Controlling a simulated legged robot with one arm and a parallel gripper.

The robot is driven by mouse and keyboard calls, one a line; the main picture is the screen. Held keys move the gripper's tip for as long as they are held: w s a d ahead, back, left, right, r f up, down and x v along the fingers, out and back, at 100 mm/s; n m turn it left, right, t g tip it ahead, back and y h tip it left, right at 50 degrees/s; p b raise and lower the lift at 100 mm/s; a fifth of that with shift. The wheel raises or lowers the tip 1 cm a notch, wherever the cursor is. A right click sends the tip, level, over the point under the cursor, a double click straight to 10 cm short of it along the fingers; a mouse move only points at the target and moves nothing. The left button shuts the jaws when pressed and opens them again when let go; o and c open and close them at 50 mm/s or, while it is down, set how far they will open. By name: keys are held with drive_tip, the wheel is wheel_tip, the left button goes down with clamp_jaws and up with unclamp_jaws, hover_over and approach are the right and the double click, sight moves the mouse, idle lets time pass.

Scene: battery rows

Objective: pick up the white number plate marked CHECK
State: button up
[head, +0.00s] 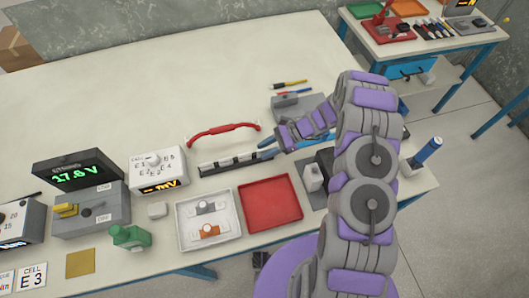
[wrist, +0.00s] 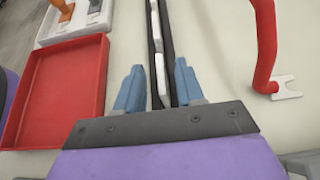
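I cannot read the word CHECK on any plate. A long black holder (head: 236,162) with several white pieces lies on the bench; it also shows in the wrist view (wrist: 172,45), running away from my gripper. A white piece (wrist: 161,72) lies along it near my fingers. My gripper (wrist: 158,85) is open, with one blue finger on each side of the holder's near end. In the head view my gripper (head: 264,148) is over the right end of the holder. Whether the fingers touch anything cannot be told. A white card (head: 31,278) reading CELL E 3 lies at the lower left.
A red tray (head: 270,204) and a white tray (head: 180,240) with two small parts lie in front of the holder. A red handle (head: 222,130) lies behind it. The back of the bench is clear.

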drive_tip(key=shift+d, duration=0.2)
drive_tip(key=shift+c, duration=1.4)
drive_tip(key=shift+a+f, duration=0.15)
drive_tip(key=shift+a, duration=1.1)
clamp_jaws()
